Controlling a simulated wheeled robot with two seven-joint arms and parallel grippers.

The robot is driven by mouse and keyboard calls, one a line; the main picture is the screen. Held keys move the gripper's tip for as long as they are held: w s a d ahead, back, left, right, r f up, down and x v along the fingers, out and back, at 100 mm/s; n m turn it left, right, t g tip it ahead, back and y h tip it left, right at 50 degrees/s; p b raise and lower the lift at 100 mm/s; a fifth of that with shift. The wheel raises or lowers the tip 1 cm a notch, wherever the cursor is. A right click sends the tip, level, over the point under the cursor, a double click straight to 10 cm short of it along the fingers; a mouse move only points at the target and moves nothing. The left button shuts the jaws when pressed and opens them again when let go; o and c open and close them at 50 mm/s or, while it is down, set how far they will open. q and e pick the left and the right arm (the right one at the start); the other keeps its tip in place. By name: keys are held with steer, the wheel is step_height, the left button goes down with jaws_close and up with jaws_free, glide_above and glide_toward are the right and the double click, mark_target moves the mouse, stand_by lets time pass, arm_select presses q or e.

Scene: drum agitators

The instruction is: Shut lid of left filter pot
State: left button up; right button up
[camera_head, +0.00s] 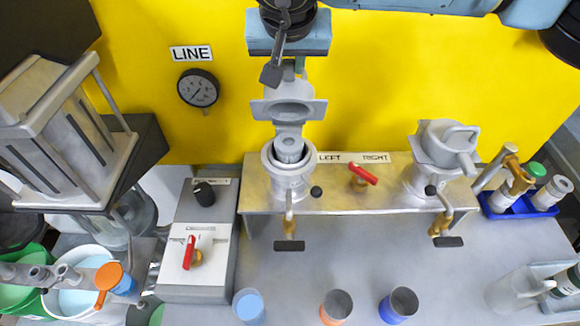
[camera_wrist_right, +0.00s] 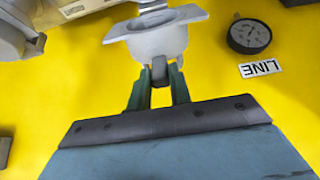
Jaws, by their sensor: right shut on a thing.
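The left filter pot (camera_head: 289,184) stands on the metal bench top below the "LEFT" label, its mouth open with a grey cylinder (camera_head: 289,149) inside. Its grey lid (camera_head: 289,110) is raised at the back of the pot, against the yellow wall side. My right gripper (camera_head: 290,70) is above and behind the pot, reaching down from the top. In the right wrist view the fingers are shut on the lid's grey handle (camera_wrist_right: 159,68), with the pale lid (camera_wrist_right: 158,40) just beyond. My left gripper is not in view.
The right filter pot (camera_head: 428,178) stands to the right, its lid (camera_head: 447,146) over it. A red-handled valve (camera_head: 362,175) sits between the pots. A pressure gauge (camera_head: 198,88) is on the wall. Several cups, including a blue one (camera_head: 248,306), stand along the front.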

steer(key=s+b, duration=0.1)
steer(key=s+f+b, duration=0.1)
steer(key=s, duration=0.1)
steer(key=shift+s+f+b, duration=0.15)
steer(key=shift+f+b, duration=0.05)
steer(key=shift+b, duration=0.1)
steer(key=shift+s+f, duration=0.1)
steer(key=shift+s, duration=0.4)
steer(key=shift+b, duration=0.3)
steer(key=shift+s+f+b, duration=0.7)
steer(key=shift+s+b, duration=0.2)
steer(key=shift+b, duration=0.1)
steer(key=shift+s+f+b, duration=0.7)
steer(key=shift+s+b, duration=0.2)
steer(key=shift+b, duration=0.1)
